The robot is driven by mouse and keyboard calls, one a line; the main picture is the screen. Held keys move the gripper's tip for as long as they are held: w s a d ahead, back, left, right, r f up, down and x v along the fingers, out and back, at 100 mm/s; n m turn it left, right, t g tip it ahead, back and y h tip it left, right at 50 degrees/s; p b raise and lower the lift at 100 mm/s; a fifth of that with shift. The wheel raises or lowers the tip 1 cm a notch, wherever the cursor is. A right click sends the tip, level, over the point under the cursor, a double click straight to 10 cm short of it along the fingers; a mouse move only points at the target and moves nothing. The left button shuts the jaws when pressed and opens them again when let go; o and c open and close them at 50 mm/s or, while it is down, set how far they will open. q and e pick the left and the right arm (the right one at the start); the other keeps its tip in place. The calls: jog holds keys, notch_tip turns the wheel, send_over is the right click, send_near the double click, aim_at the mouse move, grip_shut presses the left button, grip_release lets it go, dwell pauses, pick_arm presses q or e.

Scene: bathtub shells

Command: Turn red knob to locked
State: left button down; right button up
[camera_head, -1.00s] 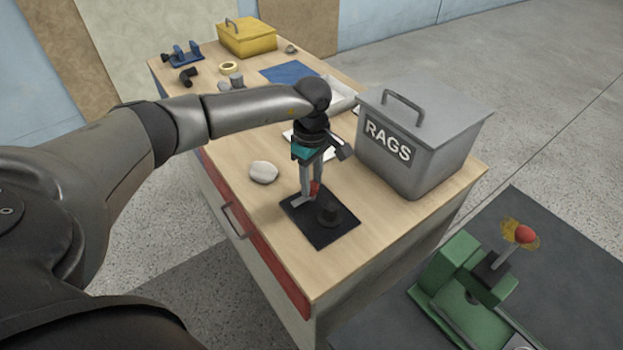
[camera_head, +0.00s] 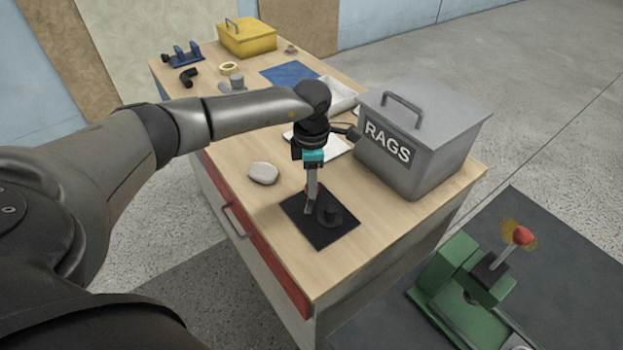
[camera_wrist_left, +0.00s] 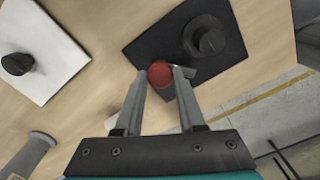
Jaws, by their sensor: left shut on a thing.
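The red knob (camera_wrist_left: 160,73) shows in the left wrist view as a round red top on a black square plate (camera_wrist_left: 150,42). My left gripper (camera_wrist_left: 166,74) is shut on it, with one fingertip on each side. In the head view the gripper (camera_head: 311,208) points down at the black plate (camera_head: 325,240), and its fingers hide nearly all of the red knob. A black round knob (camera_head: 330,214) stands beside it on the same plate; it also shows in the wrist view (camera_wrist_left: 208,38). Any locked marking is too small to see. My right gripper is not in view.
A grey RAGS bin (camera_head: 405,165) stands right of the gripper. A pale stone-like lump (camera_head: 263,174) lies to the left. A white plate (camera_wrist_left: 35,55) with a black knob lies nearby. A green machine (camera_head: 460,290) with a red-balled lever stands at lower right.

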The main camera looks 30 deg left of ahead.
pick_arm(q)
jog(key=n+p, duration=0.1)
jog(key=n, duration=0.3)
jog(key=shift+n, duration=0.4)
jog(key=n+p, duration=0.1)
jog(key=n, duration=0.3)
jog(key=shift+n, duration=0.3)
jog(key=c, duration=0.5)
grip_release()
notch_tip(320, 180, up, 15)
jog(key=shift+r, duration=0.15)
jog(key=shift+d, duration=0.1)
dwell(0.4)
